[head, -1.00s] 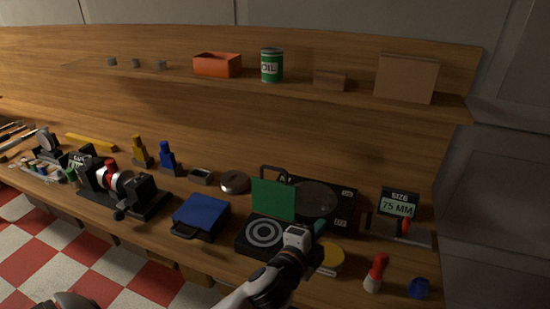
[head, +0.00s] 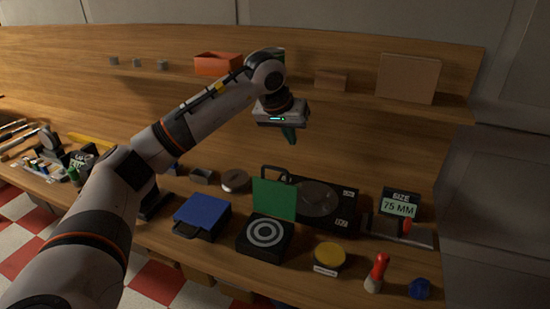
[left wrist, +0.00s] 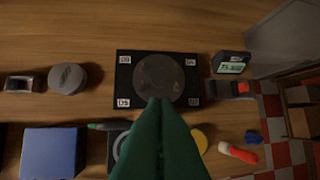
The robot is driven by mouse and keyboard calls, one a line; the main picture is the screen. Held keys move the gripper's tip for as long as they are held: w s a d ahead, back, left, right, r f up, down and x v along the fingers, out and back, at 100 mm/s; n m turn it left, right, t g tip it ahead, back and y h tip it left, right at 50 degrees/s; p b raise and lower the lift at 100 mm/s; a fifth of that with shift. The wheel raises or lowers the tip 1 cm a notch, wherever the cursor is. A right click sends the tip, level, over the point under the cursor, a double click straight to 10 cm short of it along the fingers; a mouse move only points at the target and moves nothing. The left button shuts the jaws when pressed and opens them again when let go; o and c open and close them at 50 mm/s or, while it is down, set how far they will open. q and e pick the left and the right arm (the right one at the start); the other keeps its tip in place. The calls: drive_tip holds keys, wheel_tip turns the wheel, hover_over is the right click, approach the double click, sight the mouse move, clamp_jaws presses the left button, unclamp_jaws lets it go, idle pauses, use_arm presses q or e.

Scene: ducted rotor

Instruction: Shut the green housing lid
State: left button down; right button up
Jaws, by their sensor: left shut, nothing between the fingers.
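The green lid (head: 274,198) stands upright, open, at the back edge of a black housing (head: 264,238) with a grey ringed disc inside. A dark handle shows above the lid. In the left wrist view the lid shows only as a thin edge (left wrist: 108,126), partly hidden by my fingers. My left gripper (head: 289,136) points down, high above the bench and above the lid, apart from it. Its green fingers (left wrist: 160,102) are shut together with nothing between them. My right gripper is in neither view.
A black plate with a round disc (head: 335,205) lies behind the lid. A closed blue case (head: 202,216) is to the left, a yellow-topped round piece (head: 329,256) to the right. A size display (head: 399,204) and a red-topped piece (head: 376,273) stand farther right.

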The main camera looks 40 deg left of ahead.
use_arm(q)
drive_tip(key=a+r+y, duration=0.2)
drive_tip(key=a, duration=0.2)
wheel_tip(320, 180, down, 10)
drive_tip(key=p, duration=0.3)
drive_tip(key=shift+s+r, duration=0.15)
drive_tip(key=shift+s, duration=0.15)
